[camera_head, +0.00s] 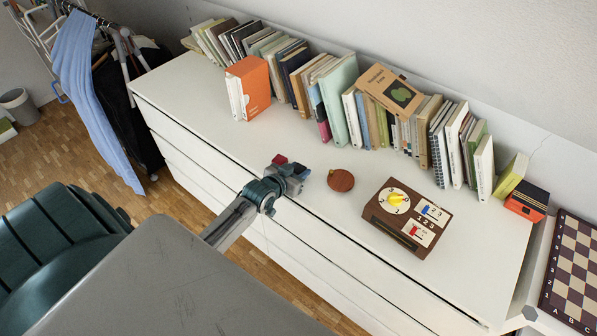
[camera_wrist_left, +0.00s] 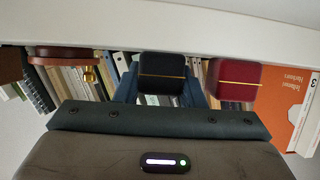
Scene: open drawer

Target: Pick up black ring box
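The black ring box (camera_wrist_left: 162,75) shows in the left wrist view, which looks upside down. My left gripper (camera_wrist_left: 162,88) has one finger on each side of it; I see no clear gap, but cannot tell whether the fingers press on it. In the head view my left gripper (camera_head: 296,172) is low over the dresser's front edge and largely hides the black box. A red ring box (camera_wrist_left: 234,82) stands beside it, and shows just behind the gripper in the head view (camera_head: 280,159). My right gripper is out of view.
The white dresser top (camera_head: 200,92) carries a row of books (camera_head: 342,90) along the wall. An orange book (camera_head: 250,87) stands behind. A chessboard (camera_head: 573,270) is far right.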

